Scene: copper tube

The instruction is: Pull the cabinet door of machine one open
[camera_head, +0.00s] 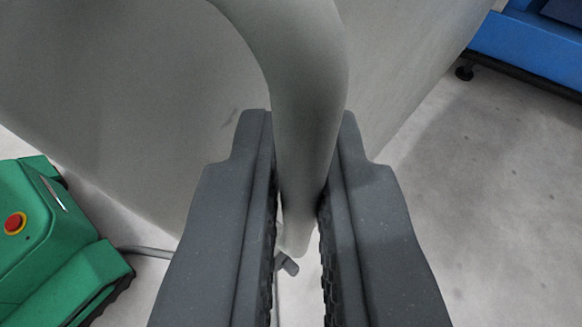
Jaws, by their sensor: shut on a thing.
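A thick grey curved handle (302,75) comes down from the top of the picture and runs between the fingers of my gripper (298,205). The two dark fingers are shut on the handle, one on each side of it. Behind the handle is a large flat grey panel (180,110), which appears to be the cabinet door. Its lower edge slants across the left of the picture.
A green machine (50,240) with a red button (15,223) stands at the lower left, with a grey cable or tube (150,251) beside it. A blue machine (525,45) on dark feet is at the upper right. Pale floor (480,200) is clear on the right.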

